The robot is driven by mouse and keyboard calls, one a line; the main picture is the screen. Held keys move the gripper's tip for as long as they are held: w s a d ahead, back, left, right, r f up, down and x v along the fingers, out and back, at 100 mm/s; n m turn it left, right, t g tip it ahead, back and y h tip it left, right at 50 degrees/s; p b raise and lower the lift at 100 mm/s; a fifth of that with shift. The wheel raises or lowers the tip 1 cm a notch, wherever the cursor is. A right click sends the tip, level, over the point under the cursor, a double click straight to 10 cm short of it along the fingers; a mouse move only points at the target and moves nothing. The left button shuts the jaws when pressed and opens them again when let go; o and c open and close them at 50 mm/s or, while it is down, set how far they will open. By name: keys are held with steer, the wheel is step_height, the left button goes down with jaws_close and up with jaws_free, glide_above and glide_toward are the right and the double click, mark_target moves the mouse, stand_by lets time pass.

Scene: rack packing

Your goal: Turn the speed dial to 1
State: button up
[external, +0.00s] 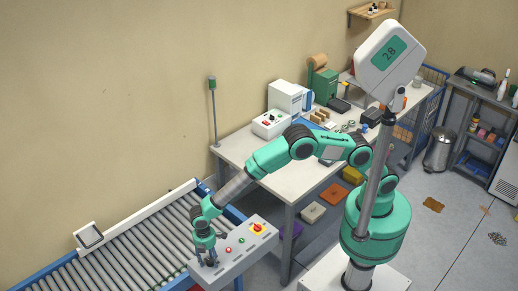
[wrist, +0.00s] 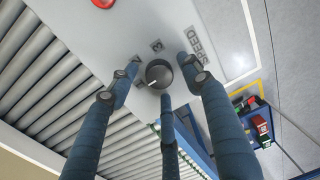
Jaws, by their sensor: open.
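The speed dial (wrist: 160,73) is a dark round knob on the light grey control panel (wrist: 105,40), beside the printed word SPEED. Its white pointer line aims to the lower left in the wrist view. A 3 is printed above the dial, with smaller marks to its left that are hard to read. My gripper (wrist: 161,82) has three blue fingers, spread open around the dial; whether any fingertip touches it I cannot tell. In the external view my gripper (external: 209,259) points down at the left part of the panel (external: 233,258) and hides the dial.
A red button (wrist: 103,3) lies at the top of the wrist view. The panel also carries a green button (external: 228,249) and a yellow-based red switch (external: 258,229). A roller conveyor (external: 140,250) runs beside the panel. A cluttered white workbench (external: 240,150) stands behind.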

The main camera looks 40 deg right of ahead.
mark_target(208, 260)
step_height(208, 260, up, 12)
steer(key=shift+w, duration=0.4)
steer(key=shift+a, duration=0.1)
stand_by(0.4)
steer(key=shift+w, duration=0.1)
